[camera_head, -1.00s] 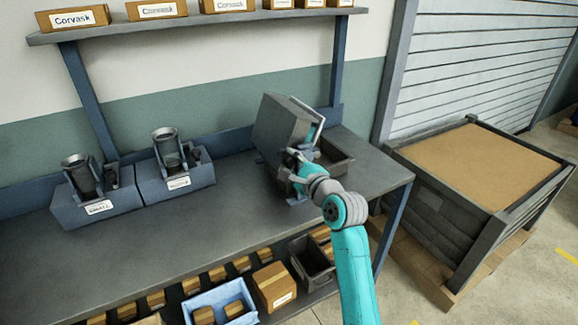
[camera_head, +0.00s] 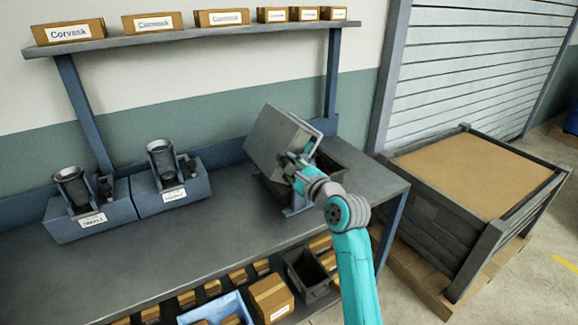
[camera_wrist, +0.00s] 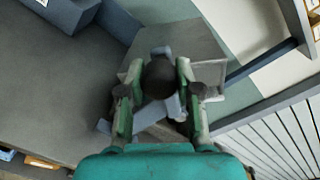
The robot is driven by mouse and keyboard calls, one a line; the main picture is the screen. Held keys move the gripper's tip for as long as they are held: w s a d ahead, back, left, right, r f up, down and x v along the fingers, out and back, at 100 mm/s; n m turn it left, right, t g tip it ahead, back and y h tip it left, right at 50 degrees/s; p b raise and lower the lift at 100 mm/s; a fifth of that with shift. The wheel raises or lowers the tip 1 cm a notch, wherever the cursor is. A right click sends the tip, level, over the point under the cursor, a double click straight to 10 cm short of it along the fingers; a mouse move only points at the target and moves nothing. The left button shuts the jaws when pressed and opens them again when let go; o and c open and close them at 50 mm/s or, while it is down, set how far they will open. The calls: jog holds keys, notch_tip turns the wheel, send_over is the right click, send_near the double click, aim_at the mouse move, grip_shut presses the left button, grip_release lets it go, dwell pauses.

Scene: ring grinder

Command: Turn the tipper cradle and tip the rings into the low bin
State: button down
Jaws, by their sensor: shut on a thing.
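The tipper cradle (camera_head: 277,138) is a grey box on a stand at the right part of the bench, clearly tilted over to the right. My gripper (camera_head: 296,171) is at its near side, shut on a dark round knob (camera_wrist: 160,78) that shows between the fingers in the wrist view. The cradle's grey body also shows behind the knob in the wrist view (camera_wrist: 190,42). A dark low bin (camera_head: 331,166) sits on the bench just right of the cradle, partly hidden by the cradle and my arm. I see no rings; the cradle's inside is hidden.
Two blue-grey holders with dark cups (camera_head: 88,215) (camera_head: 176,187) stand left on the bench (camera_head: 130,262). A shelf of boxes (camera_head: 160,30) is above. A large crate (camera_head: 440,215) stands right. Small cartons and another dark bin (camera_head: 311,272) are below.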

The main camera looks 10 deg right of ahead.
jog(key=shift+d+r, duration=0.1)
jog(key=c, duration=0.8)
grip_release()
jog(key=v, duration=1.2)
dwell(1.0)
jog(key=s+f+n+h, duration=0.5)
jog(key=s+f+n, duration=0.3)
jog(key=s+f, duration=1.5)
jog(key=s+n, duration=0.5)
jog(key=s, duration=0.4)
jog(key=s+n+g, duration=0.1)
jog(key=s+n, duration=0.4)
jog(key=s, duration=0.4)
jog(key=s+r+n+h, duration=0.1)
jog(key=s+n, duration=0.4)
jog(key=s, duration=0.4)
jog(key=shift+s+d+r+g, duration=0.1)
jog(key=shift+s+d+g, duration=0.15)
jog(key=shift+d+g, duration=0.1)
